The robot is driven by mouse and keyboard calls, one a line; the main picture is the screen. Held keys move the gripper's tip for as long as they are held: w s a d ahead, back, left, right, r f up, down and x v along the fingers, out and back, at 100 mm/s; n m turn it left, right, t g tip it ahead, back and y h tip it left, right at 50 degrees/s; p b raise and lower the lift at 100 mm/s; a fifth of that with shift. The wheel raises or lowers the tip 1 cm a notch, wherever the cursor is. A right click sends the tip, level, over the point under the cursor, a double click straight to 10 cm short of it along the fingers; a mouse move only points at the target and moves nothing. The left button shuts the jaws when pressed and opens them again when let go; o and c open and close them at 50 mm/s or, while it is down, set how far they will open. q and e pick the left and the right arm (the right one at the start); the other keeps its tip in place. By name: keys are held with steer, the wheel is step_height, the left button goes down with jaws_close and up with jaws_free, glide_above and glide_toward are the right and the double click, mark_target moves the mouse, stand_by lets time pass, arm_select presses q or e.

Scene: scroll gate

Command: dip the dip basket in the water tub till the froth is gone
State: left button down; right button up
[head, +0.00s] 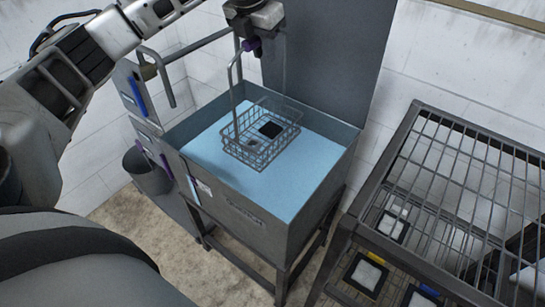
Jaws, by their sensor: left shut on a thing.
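My left gripper (255,40) is at the top of the head view, shut on the handle of the dip basket. The dip basket (262,142) is a grey wire basket with a tall handle and a purple grip. It hangs roughly level inside the outline of the water tub. A black square piece (270,130) shows inside it, with a smaller grey patch beside it. The water tub (255,213) is a grey metal box full of pale blue water. I cannot tell whether the basket's bottom touches the water. I see no clear froth. My right gripper is not in view.
A grey panel (335,50) stands behind the tub. A wire-topped rack (455,160) stands at the right, with several framed pieces on its lower shelf. A dark bucket (148,172) hangs at the tub's left, near a bent pipe (165,70).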

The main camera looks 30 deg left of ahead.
arm_select(q)
steer(key=shift+r, duration=3.1)
